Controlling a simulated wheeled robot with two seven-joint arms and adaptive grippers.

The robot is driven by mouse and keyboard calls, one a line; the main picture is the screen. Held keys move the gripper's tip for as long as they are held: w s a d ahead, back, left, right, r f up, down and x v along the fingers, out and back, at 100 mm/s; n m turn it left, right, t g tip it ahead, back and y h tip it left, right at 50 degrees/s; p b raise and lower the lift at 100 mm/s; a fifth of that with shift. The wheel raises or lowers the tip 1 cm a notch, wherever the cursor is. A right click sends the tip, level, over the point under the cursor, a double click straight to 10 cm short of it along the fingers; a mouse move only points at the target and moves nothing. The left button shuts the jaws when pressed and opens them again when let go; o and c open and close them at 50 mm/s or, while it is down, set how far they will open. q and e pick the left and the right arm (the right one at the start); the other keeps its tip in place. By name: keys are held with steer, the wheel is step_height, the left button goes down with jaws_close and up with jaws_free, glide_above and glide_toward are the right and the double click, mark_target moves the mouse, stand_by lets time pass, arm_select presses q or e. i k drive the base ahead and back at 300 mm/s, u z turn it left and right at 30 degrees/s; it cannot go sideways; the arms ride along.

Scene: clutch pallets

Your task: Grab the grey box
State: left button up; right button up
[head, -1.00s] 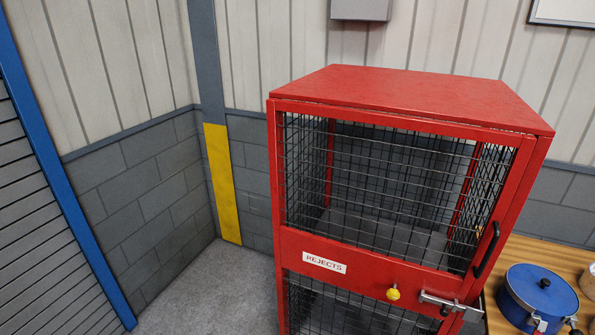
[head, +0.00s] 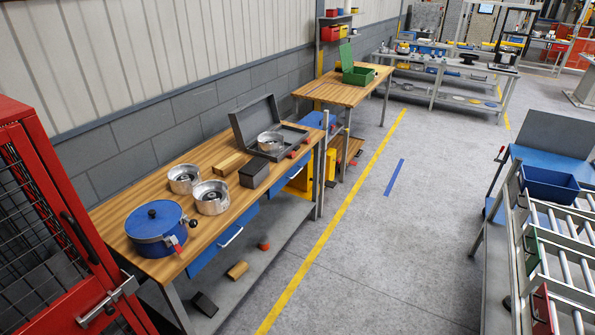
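A small dark grey box (head: 254,174) sits on the wooden workbench (head: 205,152), near its front edge. Behind it on the same bench stands a larger dark grey case (head: 256,117) with its lid raised and a round metal part (head: 271,142) in it. I cannot tell from the picture alone which of the two the task means. Neither of my grippers shows in the head view.
A blue pot (head: 155,222) and two metal drums (head: 211,197) share the bench. A red mesh cage (head: 60,230) stands at the left. A roller conveyor (head: 560,240) is at the right. The floor (head: 385,250) between is clear.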

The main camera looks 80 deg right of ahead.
mark_target(253, 173)
steer(key=z, duration=2.2)
